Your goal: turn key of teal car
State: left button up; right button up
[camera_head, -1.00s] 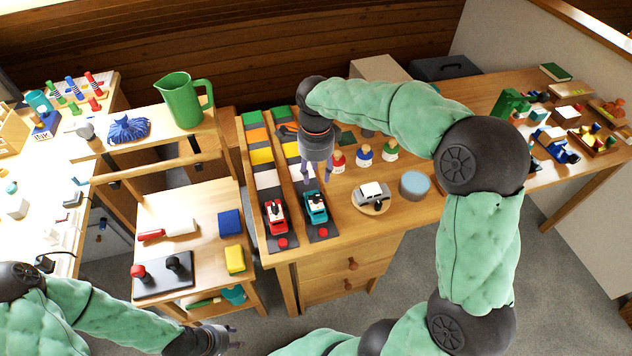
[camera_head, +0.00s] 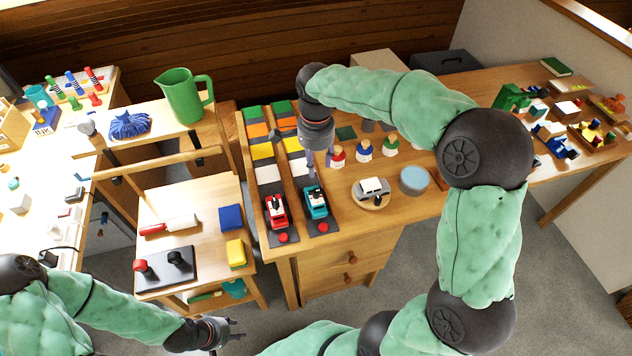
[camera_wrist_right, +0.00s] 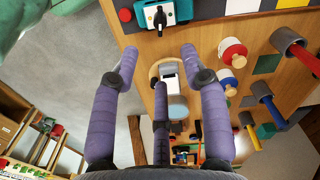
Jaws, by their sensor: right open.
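The teal car (camera_head: 316,204) stands on the right dark track, near its front end. In the right wrist view the teal car (camera_wrist_right: 150,14) is at the top, with a black key (camera_wrist_right: 157,17) on a white part of it. My right gripper (camera_head: 318,165) hangs over the same track just behind the car.
A red car (camera_head: 276,210) is close beside the teal one on the left track. A red button (camera_head: 322,226) lies ahead of the teal car. Several bottle-like figures (camera_head: 363,152), a white toy car (camera_head: 374,188) and a blue-topped cylinder (camera_head: 414,180) stand to the right.

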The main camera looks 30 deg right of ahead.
aim_at(316, 190)
notch_tip(316, 190, down, 12)
jog(key=n, duration=2.9)
jog(key=shift+r+n, duration=0.1)
jog(key=shift+n, duration=0.2)
grip_shut()
